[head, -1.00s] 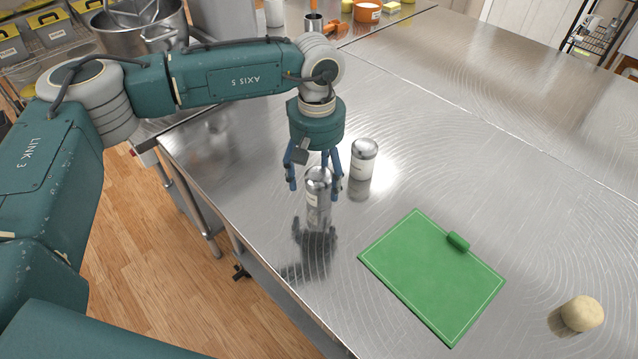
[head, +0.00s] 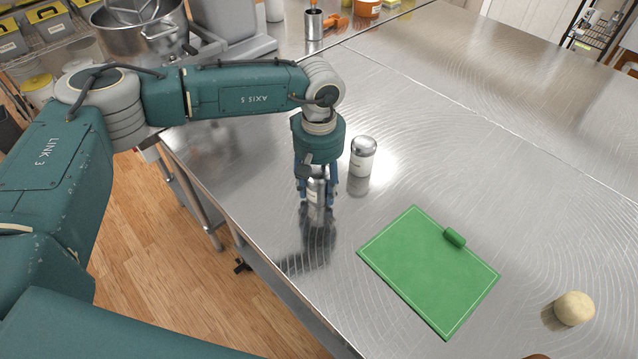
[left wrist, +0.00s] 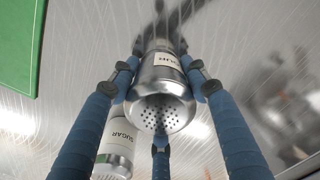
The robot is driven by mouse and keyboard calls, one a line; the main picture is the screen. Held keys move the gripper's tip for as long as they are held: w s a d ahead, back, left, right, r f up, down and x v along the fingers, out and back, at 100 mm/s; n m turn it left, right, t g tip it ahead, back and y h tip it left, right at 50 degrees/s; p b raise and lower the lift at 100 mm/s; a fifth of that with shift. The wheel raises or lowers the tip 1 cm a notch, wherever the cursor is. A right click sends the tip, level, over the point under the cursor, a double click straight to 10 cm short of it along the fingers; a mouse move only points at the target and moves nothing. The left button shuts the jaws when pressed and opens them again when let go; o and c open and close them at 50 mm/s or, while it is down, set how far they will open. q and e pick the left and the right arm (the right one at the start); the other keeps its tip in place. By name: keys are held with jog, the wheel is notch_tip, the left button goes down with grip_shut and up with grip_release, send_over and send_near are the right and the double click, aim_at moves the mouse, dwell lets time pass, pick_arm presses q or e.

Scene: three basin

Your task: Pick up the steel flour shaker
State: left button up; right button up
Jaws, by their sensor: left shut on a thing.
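The steel flour shaker (head: 316,190) stands upright on the steel table, partly hidden by my fingers. In the left wrist view the shaker (left wrist: 163,88) shows its perforated top and a label of which "OUR" is readable. My left gripper (head: 317,199) points straight down over it, with its blue fingers closed around its sides. My right gripper is not in view.
A green mat (head: 425,275) with a small green roll (head: 455,237) lies to the lower right. A dough ball (head: 574,308) is further right. A steel mixing bowl (head: 140,35) is at the upper left. The table's right half is mostly clear.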

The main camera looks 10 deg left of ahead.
pick_arm(q)
jog(key=shift+r, duration=0.5)
notch_tip(320, 180, up, 19)
jog(key=b, duration=0.4)
jog(key=shift+b, duration=0.3)
jog(key=o, duration=0.6)
jog(key=c, duration=0.6)
jog(key=shift+f, duration=0.1)
